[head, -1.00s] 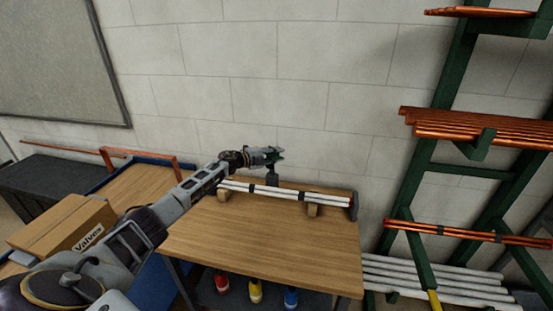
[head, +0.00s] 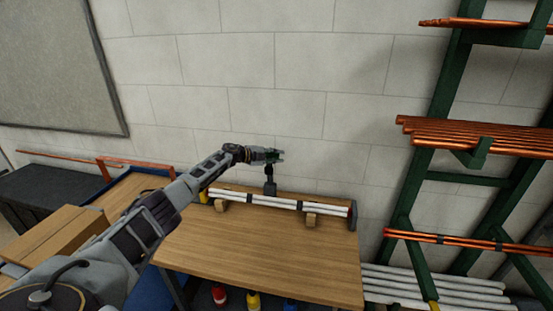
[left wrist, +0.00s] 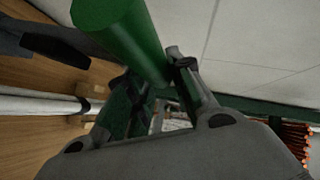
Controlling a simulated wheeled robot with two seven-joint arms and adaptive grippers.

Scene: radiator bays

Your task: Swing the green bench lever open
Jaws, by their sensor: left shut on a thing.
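The green lever (left wrist: 120,35) shows large in the left wrist view as a thick green bar running from the top down between my fingers. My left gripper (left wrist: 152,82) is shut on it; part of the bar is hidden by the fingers. In the head view my left gripper (head: 277,156) is at the top of a dark upright post (head: 270,183) at the back of the wooden bench (head: 265,255). The lever is mostly hidden by the gripper there. My right gripper is not in view.
White pipes (head: 275,203) lie on wooden blocks along the bench's back, below the gripper. A green rack with copper pipes (head: 460,133) stands at the right. A cardboard box (head: 55,235) is at the left. The bench's front is clear.

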